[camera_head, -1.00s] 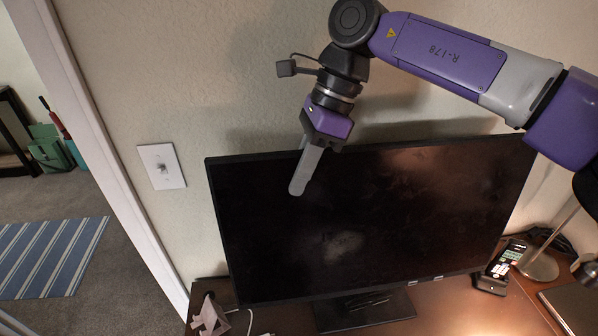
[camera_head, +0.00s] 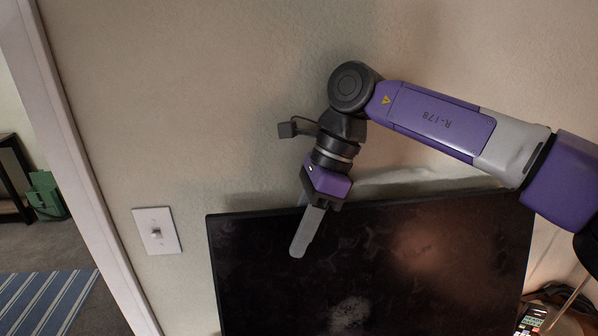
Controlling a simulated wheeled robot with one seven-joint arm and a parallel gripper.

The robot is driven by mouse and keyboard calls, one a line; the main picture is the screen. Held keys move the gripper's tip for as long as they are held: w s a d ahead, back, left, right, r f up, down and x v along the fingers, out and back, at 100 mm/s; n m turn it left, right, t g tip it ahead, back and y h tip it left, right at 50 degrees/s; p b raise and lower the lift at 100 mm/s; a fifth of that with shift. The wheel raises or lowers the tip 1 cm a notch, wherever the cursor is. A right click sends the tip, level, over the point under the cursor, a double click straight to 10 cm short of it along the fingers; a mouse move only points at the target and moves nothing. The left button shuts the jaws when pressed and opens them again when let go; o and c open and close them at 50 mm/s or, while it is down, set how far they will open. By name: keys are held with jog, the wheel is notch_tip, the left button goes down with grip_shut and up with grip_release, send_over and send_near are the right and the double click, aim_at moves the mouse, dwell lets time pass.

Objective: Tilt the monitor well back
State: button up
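The monitor (camera_head: 390,270) is a wide black screen in the lower middle of the head view. Its top edge and left edge show; its lower part and stand are cut off by the frame. My gripper (camera_head: 300,245) hangs at the monitor's top edge, left of its middle. One grey finger reaches down in front of the screen's upper left part. A thin grey sliver beside it shows above the top edge, and the rest of the other finger is hidden. I cannot tell whether the finger touches the screen or how far apart the fingers are.
The wall (camera_head: 230,110) stands close behind the monitor. A light switch (camera_head: 157,231) is on the wall at left, beside a white door frame (camera_head: 85,170). A phone (camera_head: 532,320) shows at the lower right. A striped rug (camera_head: 45,303) lies beyond the doorway.

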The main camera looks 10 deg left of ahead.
notch_tip(320, 180, up, 20)
jog(key=b, duration=0.1)
dwell(0.4)
